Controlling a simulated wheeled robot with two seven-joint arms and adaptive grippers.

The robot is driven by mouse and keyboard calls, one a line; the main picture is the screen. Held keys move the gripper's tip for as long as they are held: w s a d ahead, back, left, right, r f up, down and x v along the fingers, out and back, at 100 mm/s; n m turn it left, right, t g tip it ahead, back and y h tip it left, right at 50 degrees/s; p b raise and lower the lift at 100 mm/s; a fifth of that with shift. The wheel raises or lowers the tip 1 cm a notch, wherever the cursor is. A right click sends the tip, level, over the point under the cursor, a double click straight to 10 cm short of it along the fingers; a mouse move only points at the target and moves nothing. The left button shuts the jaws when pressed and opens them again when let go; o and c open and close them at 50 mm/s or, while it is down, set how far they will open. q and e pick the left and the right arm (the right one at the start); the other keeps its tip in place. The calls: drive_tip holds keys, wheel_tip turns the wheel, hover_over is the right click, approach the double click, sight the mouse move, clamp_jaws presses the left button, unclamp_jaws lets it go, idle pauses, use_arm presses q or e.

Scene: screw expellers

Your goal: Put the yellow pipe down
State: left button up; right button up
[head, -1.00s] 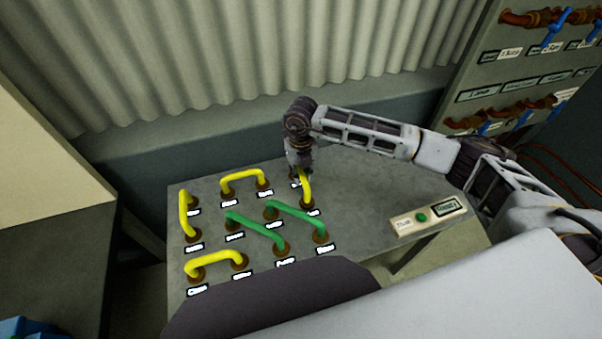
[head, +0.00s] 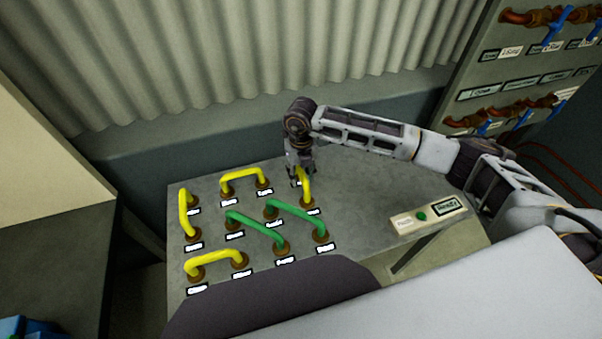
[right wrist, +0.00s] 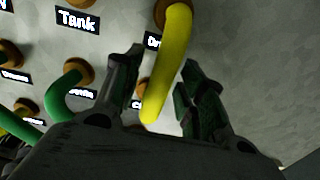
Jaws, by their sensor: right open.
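The yellow pipe (head: 306,186) at the upper right of the grey table's group of pipes is under my right gripper (head: 298,176). In the right wrist view the same yellow pipe (right wrist: 168,65) runs between the two fingers of my right gripper (right wrist: 160,85), which are apart with a visible gap on either side of the pipe. One end of the pipe is at a brown socket; the gripper partly hides the other end in the head view. My left gripper is not in view.
Other yellow pipes (head: 245,175) and green pipes (head: 255,229) are fitted in sockets on the grey table (head: 370,215). A valve panel (head: 520,75) stands at the upper right.

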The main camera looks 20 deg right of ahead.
drive_tip(key=shift+r, duration=0.55)
wheel_tip(320, 180, up, 9)
drive_tip(key=shift+r+b, duration=0.15)
drive_tip(key=shift+b, duration=0.25)
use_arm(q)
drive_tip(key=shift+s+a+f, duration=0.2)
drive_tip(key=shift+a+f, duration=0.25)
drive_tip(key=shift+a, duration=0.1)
use_arm(e)
drive_tip(key=shift+r, duration=0.9)
